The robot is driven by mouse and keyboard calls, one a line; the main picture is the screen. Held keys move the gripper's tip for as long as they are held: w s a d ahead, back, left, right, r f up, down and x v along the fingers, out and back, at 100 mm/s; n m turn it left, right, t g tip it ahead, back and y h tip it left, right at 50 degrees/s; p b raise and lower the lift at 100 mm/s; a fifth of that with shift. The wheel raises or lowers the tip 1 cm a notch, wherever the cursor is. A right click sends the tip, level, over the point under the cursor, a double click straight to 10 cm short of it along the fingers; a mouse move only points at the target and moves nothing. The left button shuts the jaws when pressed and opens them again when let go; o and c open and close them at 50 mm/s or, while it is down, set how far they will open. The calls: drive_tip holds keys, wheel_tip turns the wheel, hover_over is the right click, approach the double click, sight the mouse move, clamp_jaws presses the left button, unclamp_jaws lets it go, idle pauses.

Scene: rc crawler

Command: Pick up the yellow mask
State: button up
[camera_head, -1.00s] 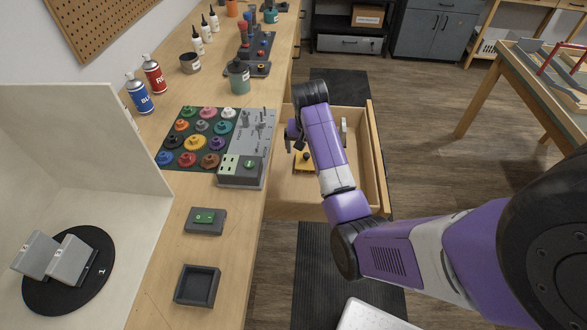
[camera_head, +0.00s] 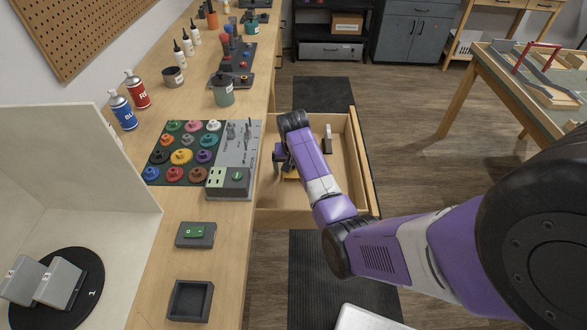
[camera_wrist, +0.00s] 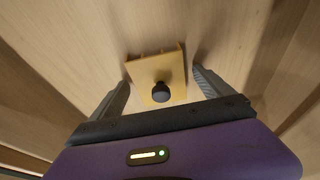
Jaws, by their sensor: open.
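The yellow mask (camera_wrist: 158,72) lies on the floor of the open wooden drawer. It is a small yellow plate with a dark round knob (camera_wrist: 161,91) standing up from it and short raised teeth along its far edge. In the head view only a bit of the mask (camera_head: 290,176) shows beside my arm. My gripper (camera_wrist: 161,90) is open above the mask. In the wrist view one finger is on each side of the mask, with gaps between the fingers and the plate. In the head view my gripper (camera_head: 280,160) is inside the drawer near its left side, partly hidden.
The drawer (camera_head: 362,160) has raised walls around my gripper. A small grey and white item (camera_head: 328,138) lies farther back in it. The workbench (camera_head: 227,250) is just left, with a panel of coloured gears (camera_head: 181,156) and a dark square tray (camera_head: 191,300).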

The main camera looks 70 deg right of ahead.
drive_tip(key=c, duration=1.4)
drive_tip(key=shift+r, duration=0.15)
